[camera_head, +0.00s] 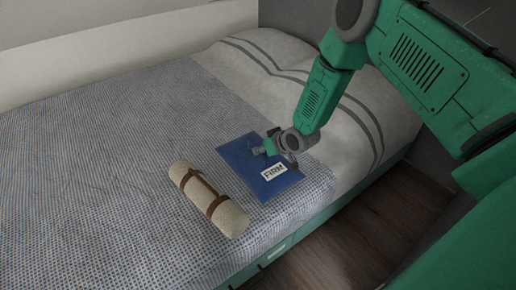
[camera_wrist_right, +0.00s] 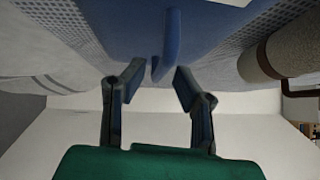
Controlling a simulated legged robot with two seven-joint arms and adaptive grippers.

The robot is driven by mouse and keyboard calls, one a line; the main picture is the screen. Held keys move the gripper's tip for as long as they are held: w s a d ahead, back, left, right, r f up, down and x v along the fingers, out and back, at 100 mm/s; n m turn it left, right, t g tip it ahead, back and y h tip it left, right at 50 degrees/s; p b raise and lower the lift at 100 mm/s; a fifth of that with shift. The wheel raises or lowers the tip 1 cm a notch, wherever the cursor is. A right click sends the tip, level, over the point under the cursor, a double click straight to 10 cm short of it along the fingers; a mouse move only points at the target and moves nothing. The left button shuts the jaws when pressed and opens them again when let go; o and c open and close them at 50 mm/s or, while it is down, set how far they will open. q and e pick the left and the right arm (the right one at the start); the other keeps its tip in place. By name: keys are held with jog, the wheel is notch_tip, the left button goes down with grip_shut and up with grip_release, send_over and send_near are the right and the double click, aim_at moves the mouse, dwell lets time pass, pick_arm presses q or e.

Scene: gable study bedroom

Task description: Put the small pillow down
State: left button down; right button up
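The small pillow (camera_head: 240,157) is a flat blue square with a white label that seems to read "FIRM". It lies on the bed's patterned blanket, near the front edge. In the right wrist view the blue pillow (camera_wrist_right: 205,28) fills the upper middle, with a narrow blue tab standing up from it. My right gripper (camera_head: 268,148) is over the pillow in the head view. In the wrist view the right gripper (camera_wrist_right: 157,80) has its fingers apart, one on each side of the tab, with gaps visible. My left gripper is not in view.
A cream rolled bolster (camera_head: 207,199) with brown straps lies left of the pillow. The bed (camera_head: 100,150) has clear blanket to the left. A white striped bed pillow (camera_head: 262,60) is behind. The wooden floor (camera_head: 345,235) shows beyond the bed's front edge.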

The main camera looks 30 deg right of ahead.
jog(key=p+v, duration=0.3)
jog(key=v, duration=0.6)
jog(key=s+a+f+g, duration=0.2)
jog(key=s+a+f, duration=0.15)
jog(key=s, duration=0.55)
jog(key=s+a+f+g, duration=0.3)
jog(key=s+a, duration=0.1)
jog(key=s, duration=0.4)
jog(key=s+a+g+h, duration=0.1)
jog(key=s+g, duration=0.2)
jog(key=s, duration=1.2)
jog(key=shift+s+a+f+h, duration=0.25)
jog(key=shift+s+a+h, duration=0.05)
jog(key=shift+s+h, duration=0.1)
